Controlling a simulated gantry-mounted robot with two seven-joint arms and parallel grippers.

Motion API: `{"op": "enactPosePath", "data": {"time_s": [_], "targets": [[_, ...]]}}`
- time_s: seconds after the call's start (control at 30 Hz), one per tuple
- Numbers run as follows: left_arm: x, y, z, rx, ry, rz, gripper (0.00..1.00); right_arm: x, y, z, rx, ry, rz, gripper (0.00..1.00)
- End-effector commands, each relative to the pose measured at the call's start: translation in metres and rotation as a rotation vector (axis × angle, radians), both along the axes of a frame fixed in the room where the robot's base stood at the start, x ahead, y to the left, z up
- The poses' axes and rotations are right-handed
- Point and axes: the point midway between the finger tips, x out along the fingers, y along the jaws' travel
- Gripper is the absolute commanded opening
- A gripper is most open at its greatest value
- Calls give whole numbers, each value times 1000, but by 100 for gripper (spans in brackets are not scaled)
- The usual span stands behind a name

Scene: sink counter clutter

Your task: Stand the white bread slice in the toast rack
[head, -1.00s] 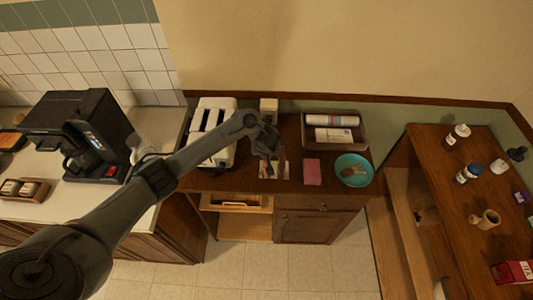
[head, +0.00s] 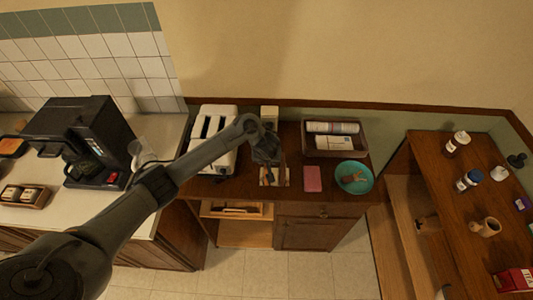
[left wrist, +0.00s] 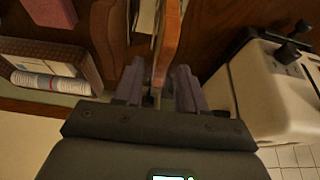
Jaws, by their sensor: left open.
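My left gripper (head: 269,166) points down over the counter between the toaster and the pink item. In the left wrist view its two fingers (left wrist: 158,84) are apart. A brown, crust-coloured upright edge (left wrist: 167,45), which looks like the bread slice seen edge-on, stands between them. I cannot see a clear grip on it. Pale parts (head: 264,182) below the gripper in the head view seem to belong to the toast rack. The gripper hides most of them, so I cannot tell how the slice sits in the rack. My right gripper is not in view.
The white toaster (head: 213,136) stands left of the gripper. A pink item (head: 312,179), a teal plate (head: 366,184) and a brown tray (head: 361,149) lie to the right. A black coffee maker (head: 78,140) stands on the left counter. A shelf unit with jars is far right.

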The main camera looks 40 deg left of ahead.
Motion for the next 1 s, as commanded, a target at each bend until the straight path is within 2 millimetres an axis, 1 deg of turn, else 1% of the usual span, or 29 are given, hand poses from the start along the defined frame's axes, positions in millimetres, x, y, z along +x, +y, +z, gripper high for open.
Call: {"op": "enactPosePath", "data": {"time_s": [0.03, 0.17, 0.3, 0.43, 0.5, 0.7, 1.0], "targets": [[-2, -3, 10, -2, -1, -2, 40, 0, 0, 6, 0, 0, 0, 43], [-9, -9, 35, -3, -3, -3, 40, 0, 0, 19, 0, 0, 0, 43], [-19, -15, 68, -1, -2, -2, 40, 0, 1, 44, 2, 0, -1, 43], [-24, -18, 82, 1, -1, 0, 40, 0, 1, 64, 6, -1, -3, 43], [-26, -19, 87, 3, -3, -2, 40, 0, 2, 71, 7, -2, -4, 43], [-27, -23, 96, 5, -10, -7, 40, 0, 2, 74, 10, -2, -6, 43], [-32, -24, 100, 1, -3, 0, 40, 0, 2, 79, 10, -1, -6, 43]]}}
